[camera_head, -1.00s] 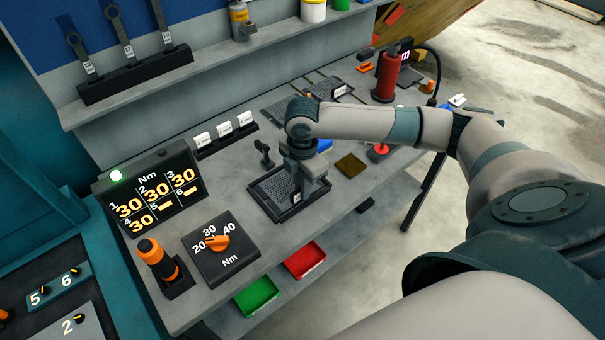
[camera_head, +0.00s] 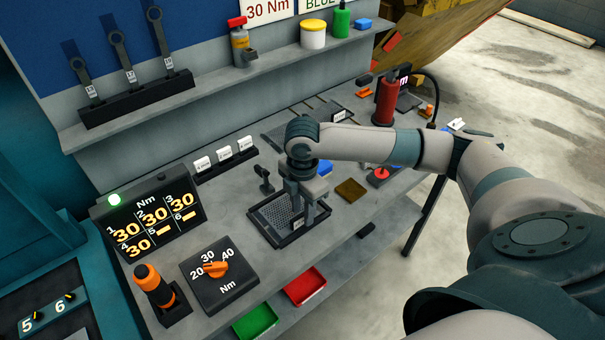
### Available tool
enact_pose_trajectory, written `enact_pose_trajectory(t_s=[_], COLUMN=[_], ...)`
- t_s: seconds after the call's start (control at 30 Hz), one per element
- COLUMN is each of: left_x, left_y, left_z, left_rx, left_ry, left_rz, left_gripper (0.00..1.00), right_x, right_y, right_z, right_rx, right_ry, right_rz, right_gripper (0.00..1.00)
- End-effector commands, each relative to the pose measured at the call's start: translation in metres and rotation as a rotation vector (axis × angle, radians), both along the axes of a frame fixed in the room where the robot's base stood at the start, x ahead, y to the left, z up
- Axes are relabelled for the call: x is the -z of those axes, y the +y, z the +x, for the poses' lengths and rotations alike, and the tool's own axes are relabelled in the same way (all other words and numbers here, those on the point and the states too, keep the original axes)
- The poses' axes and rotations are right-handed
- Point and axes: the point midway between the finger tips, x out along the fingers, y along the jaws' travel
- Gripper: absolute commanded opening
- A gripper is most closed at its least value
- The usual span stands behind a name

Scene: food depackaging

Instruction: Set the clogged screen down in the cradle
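The clogged screen (camera_head: 272,213) looks like a grey perforated plate. It lies flat inside, or just over, a dark rimmed frame that looks like the cradle (camera_head: 283,243), near the middle of the bench. I cannot tell whether the plate is fully seated. My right gripper (camera_head: 305,214) points down over the right part of the plate, with its fingertips close to it. The fingers hide part of the plate, and any grip on it cannot be made out. My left gripper is out of view.
A small black post (camera_head: 264,180) stands just behind the frame. A torque dial box (camera_head: 222,285) and an orange-handled tool (camera_head: 152,284) are at the left front. A brown pad (camera_head: 351,190) and a red button (camera_head: 382,173) lie to the right. Green (camera_head: 256,322) and red (camera_head: 305,287) bins sit below.

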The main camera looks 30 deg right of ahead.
Motion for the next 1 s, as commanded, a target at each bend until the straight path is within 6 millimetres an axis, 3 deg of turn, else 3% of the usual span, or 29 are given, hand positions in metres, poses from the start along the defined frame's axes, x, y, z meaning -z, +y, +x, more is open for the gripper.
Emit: enact_pose_trajectory(t_s=[0.7, 1.0], left_x=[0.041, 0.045], left_y=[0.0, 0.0], left_z=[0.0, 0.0], left_rx=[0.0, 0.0], left_ry=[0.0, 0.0], left_rz=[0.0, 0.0], left_gripper=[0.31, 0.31], right_x=[-0.132, -0.155], right_y=[0.0, 0.0], right_z=[0.001, 0.0], right_rx=[0.0, 0.0], right_ry=[-0.007, -0.002], right_rz=[0.001, -0.001], right_gripper=[0.32, 0.32])
